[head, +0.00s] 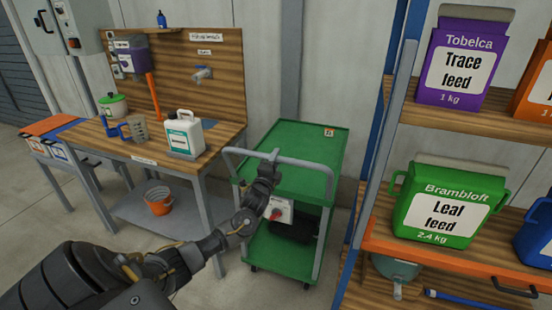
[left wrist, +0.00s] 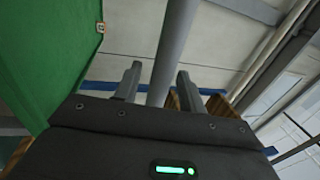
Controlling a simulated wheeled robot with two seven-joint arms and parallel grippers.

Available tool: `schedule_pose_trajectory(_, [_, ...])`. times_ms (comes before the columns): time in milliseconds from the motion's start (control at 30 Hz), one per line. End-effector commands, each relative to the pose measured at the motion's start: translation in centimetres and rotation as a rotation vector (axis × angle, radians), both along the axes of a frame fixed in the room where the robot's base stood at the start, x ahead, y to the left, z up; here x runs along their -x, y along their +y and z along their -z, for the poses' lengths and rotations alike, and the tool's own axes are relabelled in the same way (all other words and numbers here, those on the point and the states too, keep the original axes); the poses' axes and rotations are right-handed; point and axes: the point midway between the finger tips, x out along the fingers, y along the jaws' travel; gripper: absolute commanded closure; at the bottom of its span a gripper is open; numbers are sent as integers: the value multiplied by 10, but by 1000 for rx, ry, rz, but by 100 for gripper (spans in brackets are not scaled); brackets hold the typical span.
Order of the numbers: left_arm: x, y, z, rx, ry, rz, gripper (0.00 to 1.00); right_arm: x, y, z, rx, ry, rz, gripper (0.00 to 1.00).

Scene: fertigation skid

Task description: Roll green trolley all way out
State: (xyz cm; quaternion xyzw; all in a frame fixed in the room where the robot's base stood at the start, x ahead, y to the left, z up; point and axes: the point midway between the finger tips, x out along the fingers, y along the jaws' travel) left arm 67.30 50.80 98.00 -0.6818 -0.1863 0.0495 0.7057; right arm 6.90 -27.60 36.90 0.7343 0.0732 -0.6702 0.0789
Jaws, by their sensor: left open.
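The green trolley (head: 312,152) stands between the workbench and the shelf rack. Its grey tube handle (head: 305,163) runs across the near side of the top deck. My left gripper (head: 270,158) is at the middle of this handle, with its jaws open. In the left wrist view, a grey bar (left wrist: 170,45), which looks like the handle, runs between the two fingers (left wrist: 157,82). The fingers are not closed on it. The trolley's green top also shows at the left of that view (left wrist: 45,60). My right gripper is not in view.
A wooden workbench (head: 100,146) with a white jug (head: 184,134) stands left of the trolley. A shelf rack (head: 375,140) with a green Leaf feed container (head: 440,205) is close on its right. Open floor lies in front.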

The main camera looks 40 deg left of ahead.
Motion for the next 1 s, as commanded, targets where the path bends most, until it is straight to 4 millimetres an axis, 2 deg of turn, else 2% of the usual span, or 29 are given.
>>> schedule_pose_trajectory(367, [-7, 2, -1, 1, 0, 1, 59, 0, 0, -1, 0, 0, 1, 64])
schedule_pose_trajectory(700, [-6, 2, -1, 1, 0, 1, 100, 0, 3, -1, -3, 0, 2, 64])
schedule_pose_trajectory(1000, [-8, -2, -1, 1, 1, 6, 100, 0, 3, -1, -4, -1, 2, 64])
